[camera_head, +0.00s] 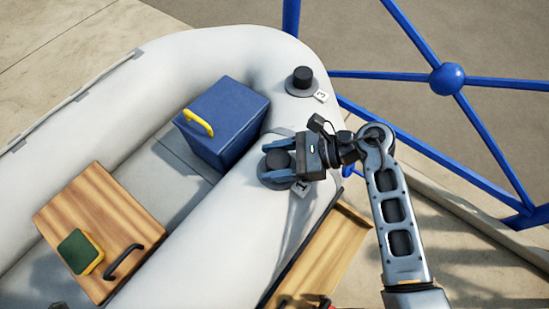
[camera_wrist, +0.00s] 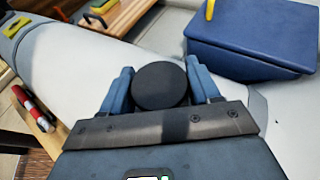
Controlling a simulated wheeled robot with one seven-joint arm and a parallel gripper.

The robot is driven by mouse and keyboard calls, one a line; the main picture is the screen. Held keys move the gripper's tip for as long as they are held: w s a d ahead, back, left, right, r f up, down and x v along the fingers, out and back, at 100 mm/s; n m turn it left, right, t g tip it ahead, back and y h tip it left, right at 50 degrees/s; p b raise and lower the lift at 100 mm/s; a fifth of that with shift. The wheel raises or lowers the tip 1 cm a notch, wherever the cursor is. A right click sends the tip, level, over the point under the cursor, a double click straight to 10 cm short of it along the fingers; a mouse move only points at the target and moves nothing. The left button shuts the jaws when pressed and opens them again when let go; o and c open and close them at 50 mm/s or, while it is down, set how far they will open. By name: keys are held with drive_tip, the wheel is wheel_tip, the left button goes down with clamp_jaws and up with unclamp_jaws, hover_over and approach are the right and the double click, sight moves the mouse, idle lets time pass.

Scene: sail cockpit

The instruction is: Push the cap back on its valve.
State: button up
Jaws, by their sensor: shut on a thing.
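My gripper (camera_head: 277,161) is shut on a round black cap (camera_head: 278,160), with one blue finger on each side of it. In the head view the cap is over the dark round base of a valve (camera_head: 268,180) on the grey inflatable boat's tube, beside a tag marked 1. I cannot tell whether the cap is seated or just above the base. The wrist view shows the cap's flat top (camera_wrist: 160,86) between the fingers; the valve beneath is hidden there. A second valve with a black cap (camera_head: 302,77) sits farther along the tube by a tag marked 3.
A blue box with a yellow handle (camera_head: 222,122) stands inside the boat (camera_head: 215,50), close left of my gripper. A wooden seat (camera_head: 100,225) carries a green and yellow sponge (camera_head: 79,252). A wooden tray (camera_head: 325,250) and blue frame bars (camera_head: 430,150) lie to the right.

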drive_tip(key=shift+f+b, duration=0.4)
drive_tip(key=shift+f, duration=0.05)
drive_tip(key=o, duration=0.8)
drive_tip(key=shift+c, duration=0.2)
drive_tip(key=shift+p+v, duration=0.95)
drive_tip(key=shift+v, duration=4.5)
drive_tip(key=shift+s, duration=0.1)
